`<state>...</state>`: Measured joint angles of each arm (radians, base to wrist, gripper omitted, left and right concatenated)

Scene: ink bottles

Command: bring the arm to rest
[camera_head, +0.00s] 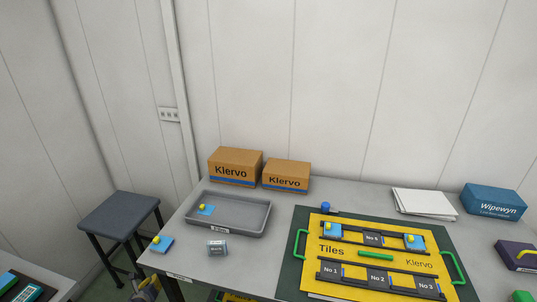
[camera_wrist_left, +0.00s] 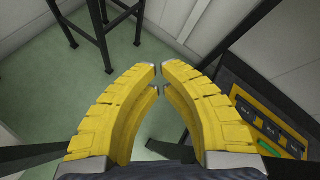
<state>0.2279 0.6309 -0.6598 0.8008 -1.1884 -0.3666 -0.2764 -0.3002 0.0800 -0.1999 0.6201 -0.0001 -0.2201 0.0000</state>
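My left gripper (camera_wrist_left: 159,74) fills the middle of the left wrist view. Its two yellow curved fingers meet almost tip to tip, with nothing held between them, over the green floor. In the head view, part of my left gripper (camera_head: 147,288) shows low at the left, below the table's front left corner and clear of the things on the table. My right gripper is in neither view.
A grey tray (camera_head: 232,228) holds a blue tile with a yellow knob. A yellow board (camera_head: 340,262) holds more tiles. A dark stool (camera_head: 118,213) stands left.

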